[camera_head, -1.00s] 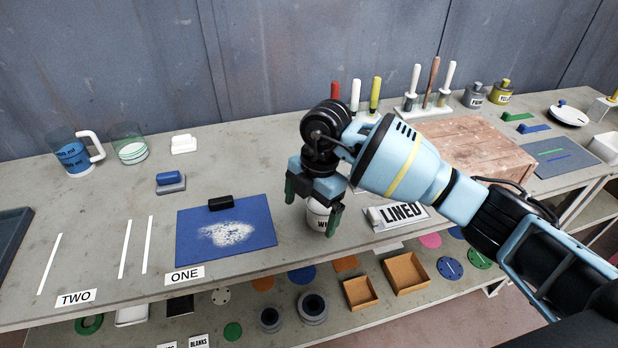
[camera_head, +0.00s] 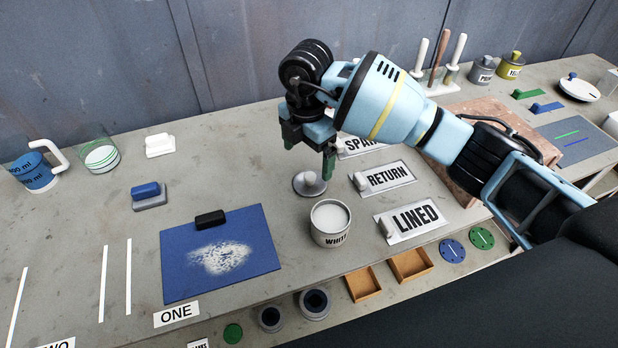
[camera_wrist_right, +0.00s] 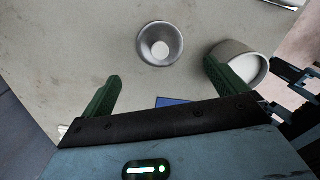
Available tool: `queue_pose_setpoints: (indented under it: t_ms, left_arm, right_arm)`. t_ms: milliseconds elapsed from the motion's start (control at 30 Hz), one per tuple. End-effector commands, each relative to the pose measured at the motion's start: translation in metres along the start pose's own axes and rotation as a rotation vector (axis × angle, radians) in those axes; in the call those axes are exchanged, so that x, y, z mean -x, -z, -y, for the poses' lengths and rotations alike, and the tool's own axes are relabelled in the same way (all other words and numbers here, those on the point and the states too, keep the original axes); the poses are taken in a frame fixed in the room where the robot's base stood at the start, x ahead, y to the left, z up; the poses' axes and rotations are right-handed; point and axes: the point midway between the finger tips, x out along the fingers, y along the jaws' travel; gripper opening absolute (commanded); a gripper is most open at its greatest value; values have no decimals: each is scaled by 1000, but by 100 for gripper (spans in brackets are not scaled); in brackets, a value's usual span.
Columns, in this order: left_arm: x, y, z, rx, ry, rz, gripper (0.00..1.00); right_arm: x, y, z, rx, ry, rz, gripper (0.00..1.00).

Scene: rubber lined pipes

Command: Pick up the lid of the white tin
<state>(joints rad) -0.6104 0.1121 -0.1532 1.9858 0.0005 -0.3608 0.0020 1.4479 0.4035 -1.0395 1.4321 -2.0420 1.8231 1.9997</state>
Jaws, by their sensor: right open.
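The white tin (camera_head: 330,239) stands upright and open on the bench, labelled WHITE, with white contents showing. Its lid, a grey disc with a pale knob (camera_head: 309,184), lies on the bench just behind the tin. My right gripper (camera_head: 309,150) is open and empty, just above and behind the lid. In the right wrist view the lid (camera_wrist_right: 160,45) lies beyond the gap between the open fingers (camera_wrist_right: 160,84), and the tin (camera_wrist_right: 240,62) is partly hidden behind the right-hand finger. My left gripper is not in view.
Signs with knobs, RETURN (camera_head: 392,178) and LINED (camera_head: 415,218), lie right of the tin. A blue mat (camera_head: 185,274) with white powder lies left of it.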

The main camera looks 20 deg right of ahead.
Motion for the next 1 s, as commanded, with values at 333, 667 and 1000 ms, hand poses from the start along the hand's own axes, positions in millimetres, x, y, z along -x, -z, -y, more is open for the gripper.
queue_pose_setpoints:
  t_ms: [333,667,1000]
  left_arm:
    - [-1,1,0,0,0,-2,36]
    - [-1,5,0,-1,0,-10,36]
    - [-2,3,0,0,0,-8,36]
  right_arm:
    - [-22,-1,1,-1,2,0,98]
    - [-57,-6,5,0,6,-1,98]
    - [-73,-6,4,0,1,0,98]
